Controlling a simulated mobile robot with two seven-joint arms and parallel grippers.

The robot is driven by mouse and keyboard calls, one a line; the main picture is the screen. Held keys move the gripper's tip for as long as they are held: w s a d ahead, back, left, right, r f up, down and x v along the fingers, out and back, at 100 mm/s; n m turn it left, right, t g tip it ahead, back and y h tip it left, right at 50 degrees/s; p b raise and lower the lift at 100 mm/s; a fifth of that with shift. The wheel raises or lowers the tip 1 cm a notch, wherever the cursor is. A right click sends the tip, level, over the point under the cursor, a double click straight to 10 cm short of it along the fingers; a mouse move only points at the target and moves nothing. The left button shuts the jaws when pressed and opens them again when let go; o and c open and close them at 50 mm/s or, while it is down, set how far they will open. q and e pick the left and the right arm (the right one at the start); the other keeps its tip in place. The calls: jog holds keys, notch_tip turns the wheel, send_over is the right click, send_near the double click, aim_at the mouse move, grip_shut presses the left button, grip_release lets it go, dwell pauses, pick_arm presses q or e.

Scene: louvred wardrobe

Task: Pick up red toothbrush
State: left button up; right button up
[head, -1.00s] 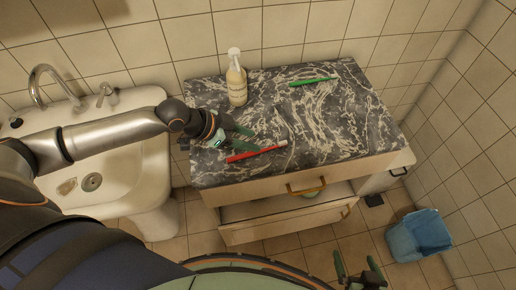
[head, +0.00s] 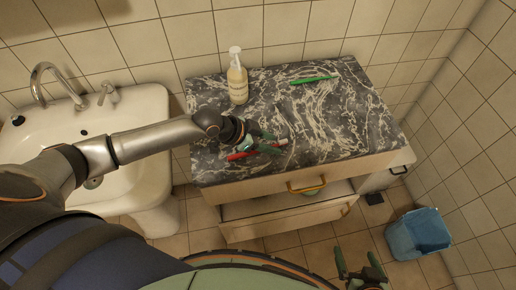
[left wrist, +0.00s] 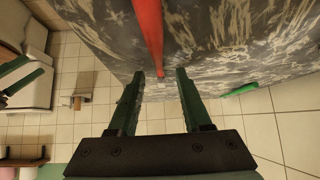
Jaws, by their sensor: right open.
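The red toothbrush (head: 238,156) lies near the front left of the dark marbled countertop (head: 345,125); my gripper hides its middle in the head view. My left gripper (head: 268,143) is over it with its fingers spread. In the left wrist view, the red toothbrush (left wrist: 150,30) runs down from the top edge and ends between the two open green fingertips (left wrist: 160,74), with gaps on both sides. Contact is not visible. My right gripper (head: 361,265) is open and empty, low in front of the cabinet.
A pump bottle (head: 237,80) stands at the back left of the countertop. A green toothbrush (head: 313,80) lies near the back edge. A drawer (head: 290,222) is pulled out below. A sink (head: 130,180) is at left and a blue bin (head: 418,237) on the floor at right.

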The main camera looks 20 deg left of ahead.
pick_arm(q)
grip_shut()
jog(key=shift+r, duration=0.1)
dwell(0.6)
jog(key=shift+r, duration=0.25)
notch_tip(320, 180, up, 2)
jog(key=shift+r, duration=0.25)
jog(key=s+a+r, duration=0.3)
jog(key=s+r, duration=0.7)
jog(key=s, duration=0.4)
jog(key=w+a+r+n+t+y, duration=0.2)
jog(key=w+r+n+t+y, duration=0.1)
jog(key=w+r+n+y, duration=0.3)
jog(key=w+n, duration=0.2)
jog(key=n, duration=0.2)
jog(key=shift+w+a+r+y, duration=0.25)
jog(key=shift+a+r+y, duration=0.1)
jog(key=shift+a+y, duration=0.05)
